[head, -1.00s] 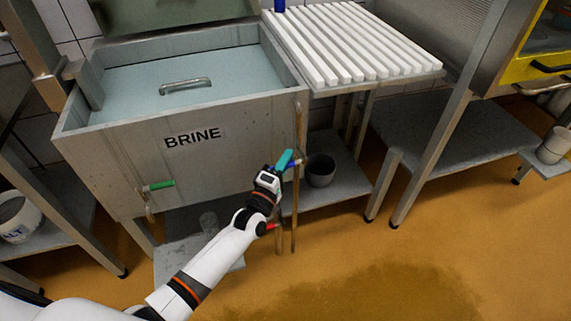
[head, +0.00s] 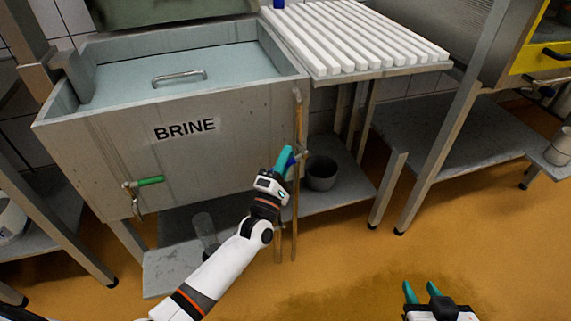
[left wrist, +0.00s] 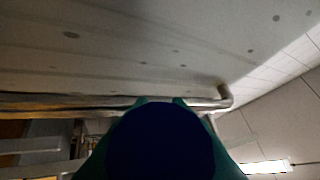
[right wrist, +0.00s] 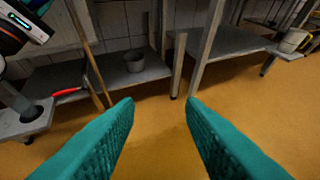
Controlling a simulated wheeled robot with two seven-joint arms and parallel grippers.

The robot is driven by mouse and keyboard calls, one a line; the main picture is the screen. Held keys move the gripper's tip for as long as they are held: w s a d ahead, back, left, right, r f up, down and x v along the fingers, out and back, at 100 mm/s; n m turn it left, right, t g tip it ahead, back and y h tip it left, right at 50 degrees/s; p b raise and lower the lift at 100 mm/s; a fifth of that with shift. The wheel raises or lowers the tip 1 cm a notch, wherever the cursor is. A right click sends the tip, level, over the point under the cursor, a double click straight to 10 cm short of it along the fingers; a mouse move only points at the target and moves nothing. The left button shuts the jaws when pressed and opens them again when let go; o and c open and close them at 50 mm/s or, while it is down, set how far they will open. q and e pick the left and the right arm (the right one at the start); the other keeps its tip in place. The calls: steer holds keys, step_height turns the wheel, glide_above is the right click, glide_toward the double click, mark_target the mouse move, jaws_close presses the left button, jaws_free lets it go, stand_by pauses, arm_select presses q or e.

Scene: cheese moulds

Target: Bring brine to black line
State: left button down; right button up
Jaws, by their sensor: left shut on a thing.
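The grey brine tank (head: 110,165), labelled BRINE, holds a light blue surface (head: 120,72) with a metal handle (head: 180,77) over it. No black line can be made out. My left gripper (head: 285,158) is at the tank's lower right corner, by a copper-coloured upright pipe (head: 297,125). It is shut on a dark blue handle (left wrist: 160,140), which fills the lower middle of the left wrist view. The handle's valve is mostly hidden. A green-handled tap (head: 150,181) is on the tank's front left. My right gripper (head: 421,290) is open and empty above the floor.
A dark grey bucket (head: 321,173) stands on the low shelf below the white slatted rack (head: 350,35). A clear container (head: 204,228) stands below the tank. A red handle (right wrist: 68,91) is by the pipes. The orange floor ahead is clear.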

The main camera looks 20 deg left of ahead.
arm_select(q)
steer(key=shift+d+f+n+t+y+b, duration=0.1)
steer(key=shift+f+n+t+y+b, duration=0.4)
steer(key=shift+n+b, duration=0.65)
arm_select(e)
steer(key=w+a+r+t+y, duration=0.1)
steer(key=r+t, duration=0.3)
steer(key=r, duration=0.2)
steer(key=w+a+r+t+y, duration=0.1)
steer(key=w+r+t, duration=0.1)
steer(key=r+t, duration=0.2)
steer(key=shift+a+r+t+y, duration=0.4)
steer(key=shift+r, duration=0.55)
arm_select(q)
steer(key=shift+r+m, duration=0.1)
steer(key=shift+m, duration=0.15)
arm_select(e)
steer(key=shift+w, duration=0.1)
arm_select(q)
steer(key=c, duration=1.4)
jaws_free()
steer(key=shift+o, duration=0.2)
